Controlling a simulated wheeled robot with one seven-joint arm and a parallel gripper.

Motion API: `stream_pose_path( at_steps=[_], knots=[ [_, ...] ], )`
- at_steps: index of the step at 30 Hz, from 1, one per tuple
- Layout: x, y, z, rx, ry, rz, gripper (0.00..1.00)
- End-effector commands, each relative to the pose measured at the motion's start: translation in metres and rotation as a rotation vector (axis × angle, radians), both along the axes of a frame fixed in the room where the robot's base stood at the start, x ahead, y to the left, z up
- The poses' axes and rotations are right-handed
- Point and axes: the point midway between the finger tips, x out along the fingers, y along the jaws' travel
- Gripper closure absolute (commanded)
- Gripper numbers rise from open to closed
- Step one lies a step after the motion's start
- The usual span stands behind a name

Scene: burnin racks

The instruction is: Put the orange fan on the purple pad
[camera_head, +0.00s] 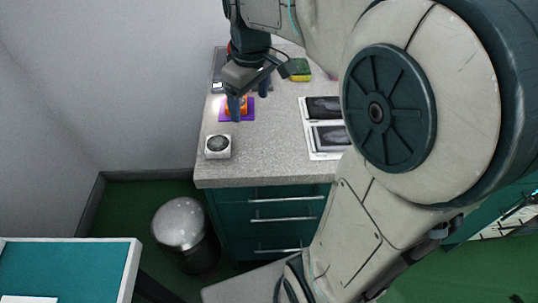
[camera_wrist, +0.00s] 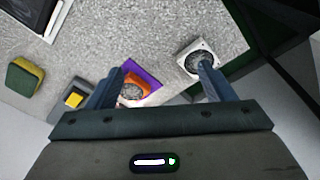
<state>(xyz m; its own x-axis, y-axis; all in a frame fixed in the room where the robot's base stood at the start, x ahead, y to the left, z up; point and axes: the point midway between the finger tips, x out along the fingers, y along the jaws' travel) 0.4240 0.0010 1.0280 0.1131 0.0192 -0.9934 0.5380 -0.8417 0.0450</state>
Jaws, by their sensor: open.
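The orange fan (camera_wrist: 131,91) sits on the purple pad (camera_wrist: 153,77) on the grey speckled counter. In the head view, the orange fan (camera_head: 243,104) and the purple pad (camera_head: 222,115) are partly hidden by my gripper. My gripper (camera_head: 248,105) is open above the counter; its fingers also show in the wrist view (camera_wrist: 161,78). One finger overlaps the left side of the pad in that view, the other points at a white fan. Nothing shows between the fingers as held. I cannot tell the exact height of the fingertips above the fan.
A white fan (camera_head: 218,146) stands near the counter's front left corner. Panels with dark pictures (camera_head: 327,137) lie to the right. A green and yellow sponge (camera_head: 300,70) lies at the back. A bin (camera_head: 181,224) stands on the floor. Counter (camera_head: 268,150) between fan and panels is clear.

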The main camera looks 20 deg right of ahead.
Motion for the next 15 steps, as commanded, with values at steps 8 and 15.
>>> stream_pose_path(
  at_steps=[8,15],
  knots=[
    [-0.100,0.002,-0.046,0.057,-0.065,-0.421,0.24],
    [-0.129,0.002,-0.066,0.080,-0.084,-0.565,0.24]
  ],
)
